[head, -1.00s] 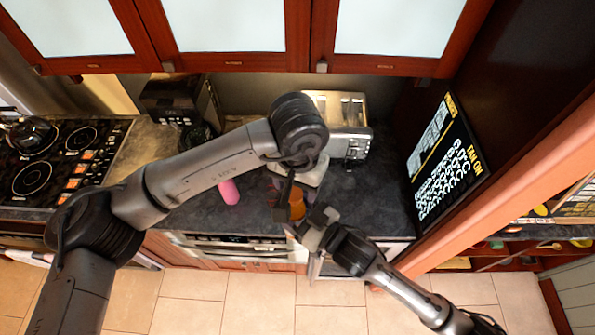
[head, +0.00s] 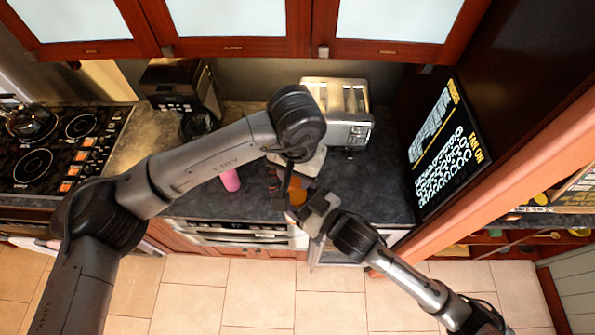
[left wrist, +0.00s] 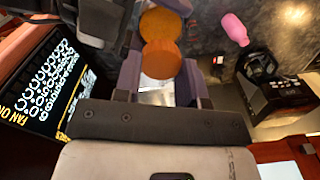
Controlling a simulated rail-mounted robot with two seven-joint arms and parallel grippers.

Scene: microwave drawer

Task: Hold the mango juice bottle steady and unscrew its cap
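The orange mango juice bottle (head: 298,196) is near the counter's front edge, largely hidden by my grippers. In the left wrist view its body (left wrist: 160,24) shows behind a round darker orange cap (left wrist: 161,60). My left gripper (head: 284,190) reaches down over it. In the left wrist view the left gripper's fingers (left wrist: 160,80) flank the cap closely, with no clear gap on either side. My right gripper (head: 316,212) is beside the bottle from the front right. It also shows at the upper left of the left wrist view (left wrist: 100,22); its hold on the body is mostly hidden.
A pink bottle (head: 230,180) stands on the counter (head: 365,195) to the left. A toaster (head: 345,125) stands behind my left gripper. A coffee machine (head: 180,88) is at the back left, beyond it a stove (head: 60,155). A dark wall panel (head: 447,150) bounds the right.

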